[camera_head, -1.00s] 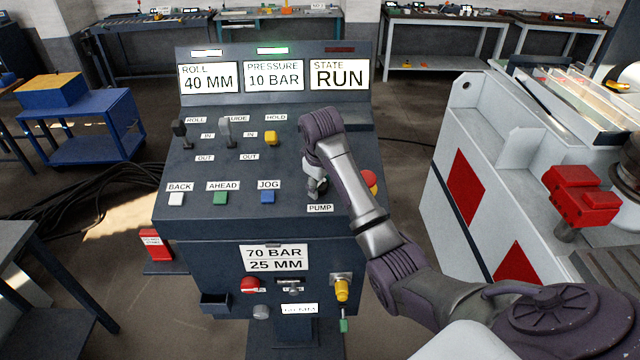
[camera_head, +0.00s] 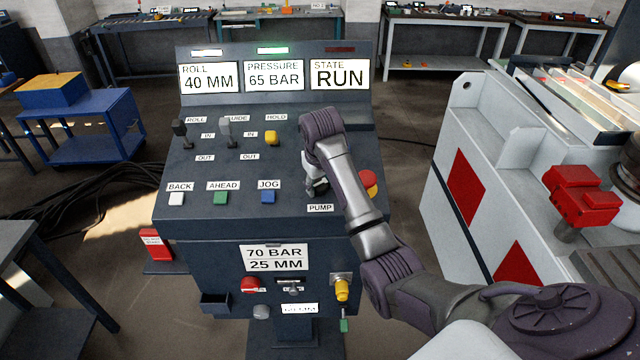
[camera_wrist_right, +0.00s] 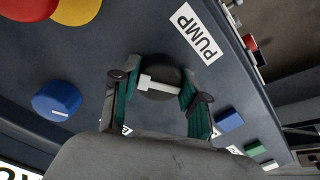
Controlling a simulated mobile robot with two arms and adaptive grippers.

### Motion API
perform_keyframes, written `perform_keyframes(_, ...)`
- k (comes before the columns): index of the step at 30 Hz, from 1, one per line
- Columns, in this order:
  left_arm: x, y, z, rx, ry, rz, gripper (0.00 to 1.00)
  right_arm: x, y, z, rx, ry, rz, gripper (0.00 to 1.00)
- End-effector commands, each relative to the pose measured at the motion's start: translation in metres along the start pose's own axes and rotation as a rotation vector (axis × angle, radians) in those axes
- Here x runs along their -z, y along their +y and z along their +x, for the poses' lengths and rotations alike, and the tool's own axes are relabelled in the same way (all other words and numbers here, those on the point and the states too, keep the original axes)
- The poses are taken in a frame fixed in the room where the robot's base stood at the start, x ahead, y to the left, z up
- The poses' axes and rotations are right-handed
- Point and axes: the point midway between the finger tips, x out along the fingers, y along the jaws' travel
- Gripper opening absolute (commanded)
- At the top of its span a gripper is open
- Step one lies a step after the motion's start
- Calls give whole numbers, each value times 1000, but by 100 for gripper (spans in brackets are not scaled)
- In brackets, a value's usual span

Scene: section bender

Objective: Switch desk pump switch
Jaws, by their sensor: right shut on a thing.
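The pump switch (camera_wrist_right: 158,82) is a dark round knob with a white pointer bar, beside the PUMP label (camera_wrist_right: 196,34) in the right wrist view. My right gripper (camera_wrist_right: 161,88) is shut on it, with one green-padded finger on each side. In the head view the right gripper (camera_head: 316,184) is low on the desk just above the PUMP label (camera_head: 320,208), and my arm and gripper hide most of the switch. The desk's pressure display (camera_head: 274,76) reads 65 BAR and the state display (camera_head: 339,75) reads RUN. My left gripper is not in view.
A red stop button on yellow (camera_head: 369,181) is close right of my right arm. A blue knob (camera_wrist_right: 57,98) shows near the gripper. Levers (camera_head: 226,132) and the BACK, AHEAD and JOG buttons (camera_head: 220,197) lie left. A grey machine (camera_head: 480,150) stands at right.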

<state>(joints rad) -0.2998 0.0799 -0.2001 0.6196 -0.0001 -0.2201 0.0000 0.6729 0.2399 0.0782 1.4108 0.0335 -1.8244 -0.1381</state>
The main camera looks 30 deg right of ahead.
Motion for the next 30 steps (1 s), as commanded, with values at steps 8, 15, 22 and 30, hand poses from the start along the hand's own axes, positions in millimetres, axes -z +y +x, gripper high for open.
perform_keyframes(8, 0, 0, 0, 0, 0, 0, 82, 1, 1, -1, -1, 4, 2, 64)
perform_keyframes(15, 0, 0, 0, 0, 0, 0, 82, 0, 0, 0, 0, 2, 1, 70)
perform_keyframes(22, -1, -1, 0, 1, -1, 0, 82, 1, 0, -10, 0, 5, 0, 70)
perform_keyframes(30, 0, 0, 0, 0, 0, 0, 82, 5, 5, -59, -12, 19, 0, 70)
